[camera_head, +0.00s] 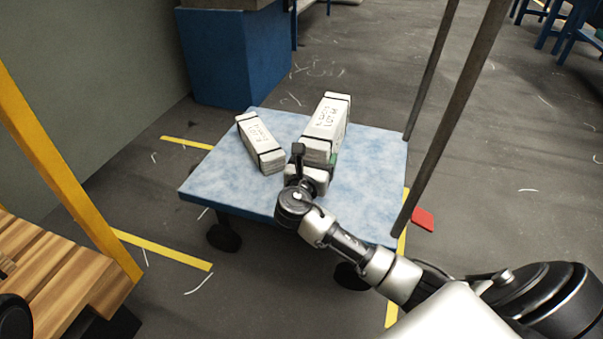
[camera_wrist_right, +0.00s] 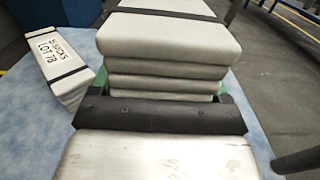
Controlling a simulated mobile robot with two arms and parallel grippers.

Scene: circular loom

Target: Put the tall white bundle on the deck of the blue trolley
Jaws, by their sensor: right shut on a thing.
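The tall white bundle (camera_head: 326,122), a stack of flat white sacks with black straps, is at the middle right of the blue trolley deck (camera_head: 225,180). My right gripper (camera_head: 316,164) is shut on its near end, with a finger on each side. In the right wrist view the bundle (camera_wrist_right: 165,42) fills the upper middle, over the deck. Its underside is hidden, so I cannot tell whether it rests on the deck or hangs just above. A second, lower white bundle (camera_head: 261,143) lies tilted to its left, apart from it. My left gripper is out of view.
Two dark upright posts (camera_head: 455,115) stand along the trolley's right side, close to my right arm. A blue cabinet (camera_head: 240,60) stands behind the deck. A yellow post (camera_head: 65,170) and a wooden slatted surface (camera_head: 60,265) are at left. The deck's front left is bare.

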